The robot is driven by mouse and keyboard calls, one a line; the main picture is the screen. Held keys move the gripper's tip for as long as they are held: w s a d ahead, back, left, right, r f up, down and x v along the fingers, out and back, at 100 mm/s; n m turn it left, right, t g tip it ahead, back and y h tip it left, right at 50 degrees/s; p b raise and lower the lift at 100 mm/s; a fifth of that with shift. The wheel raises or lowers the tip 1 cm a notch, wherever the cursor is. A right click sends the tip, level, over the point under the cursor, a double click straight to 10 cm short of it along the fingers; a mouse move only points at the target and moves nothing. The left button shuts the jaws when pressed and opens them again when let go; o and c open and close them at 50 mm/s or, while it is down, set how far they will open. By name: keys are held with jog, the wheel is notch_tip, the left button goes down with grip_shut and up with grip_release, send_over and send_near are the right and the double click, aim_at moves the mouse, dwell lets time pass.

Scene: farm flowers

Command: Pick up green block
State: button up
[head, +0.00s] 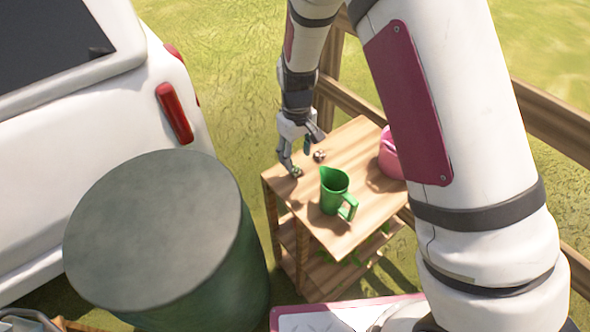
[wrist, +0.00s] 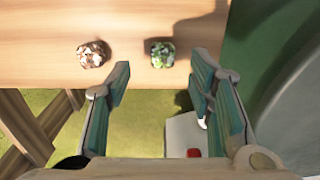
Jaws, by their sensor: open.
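The green block (wrist: 161,54) is a small mottled green lump on the wooden table top, near its edge. In the head view a small dark green spot (head: 297,171) by the fingers looks like the same block. My gripper (wrist: 162,76) is open and empty, its two teal-padded fingers spread apart. In the head view my gripper (head: 302,156) is over the table's left corner. I cannot tell its exact height above the block.
A brown-and-white lump (wrist: 93,54) lies beside the block, also on the table (head: 359,137). A green jug (head: 334,190) and a pink container (head: 391,155) stand on the table. A large green barrel (head: 155,230) and a white vehicle (head: 70,150) are to the left.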

aim_at(295, 168)
jog(key=shift+a+f, duration=0.15)
jog(key=shift+f, duration=2.45)
jog(key=c, duration=1)
